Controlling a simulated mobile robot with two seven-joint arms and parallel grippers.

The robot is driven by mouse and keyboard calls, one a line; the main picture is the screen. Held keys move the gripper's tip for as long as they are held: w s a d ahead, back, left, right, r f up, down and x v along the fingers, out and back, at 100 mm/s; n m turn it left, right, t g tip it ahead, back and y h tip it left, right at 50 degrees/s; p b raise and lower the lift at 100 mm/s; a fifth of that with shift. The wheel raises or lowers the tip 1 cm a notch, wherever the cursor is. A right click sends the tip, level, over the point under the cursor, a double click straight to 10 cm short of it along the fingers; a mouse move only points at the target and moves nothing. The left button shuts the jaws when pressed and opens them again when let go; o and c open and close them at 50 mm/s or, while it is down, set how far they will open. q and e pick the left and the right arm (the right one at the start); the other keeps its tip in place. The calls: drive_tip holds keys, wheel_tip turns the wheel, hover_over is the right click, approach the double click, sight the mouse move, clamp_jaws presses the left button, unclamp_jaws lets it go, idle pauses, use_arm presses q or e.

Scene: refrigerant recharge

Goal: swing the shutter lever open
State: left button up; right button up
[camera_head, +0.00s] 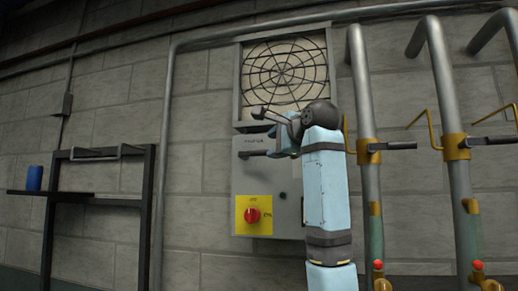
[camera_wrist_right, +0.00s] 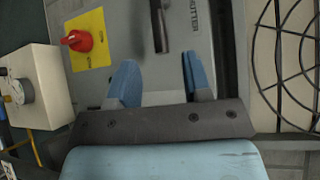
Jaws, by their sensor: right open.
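The shutter lever (camera_head: 254,154) is a dark bar sticking out to the left on the grey control box (camera_head: 247,180), just under the "SHUTTER" label. In the right wrist view the lever (camera_wrist_right: 160,26) shows at the top, ahead of the gap between my fingers. My right gripper (camera_head: 274,140) is at the upper part of the box, close to the lever and partly covering its right end. In the right wrist view the gripper (camera_wrist_right: 160,82) has its two blue fingers apart with nothing between them. Whether a finger touches the lever cannot be told. My left gripper is out of view.
A round fan grille (camera_head: 285,72) is above the box. A red knob (camera_head: 252,215) on a yellow plate is below the lever. Pipes with yellow valve handles (camera_head: 370,146) stand at the right. A shelf with a blue cup (camera_head: 35,178) is at the left.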

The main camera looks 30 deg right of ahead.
sight(263, 151)
drive_tip(key=w, duration=0.2)
drive_tip(key=w+p, duration=0.1)
drive_tip(key=w, duration=0.1)
drive_tip(key=w+p, duration=0.1)
drive_tip(key=w, duration=0.1)
drive_tip(key=shift+w+d+f, duration=0.25)
drive_tip(key=shift+w+f, duration=0.1)
drive_tip(key=shift+f, duration=0.05)
drive_tip(key=shift+w+f, duration=0.15)
drive_tip(key=shift+w, duration=0.4)
drive_tip(key=shift+w+f, duration=0.1)
drive_tip(key=shift+w, duration=0.1)
clamp_jaws()
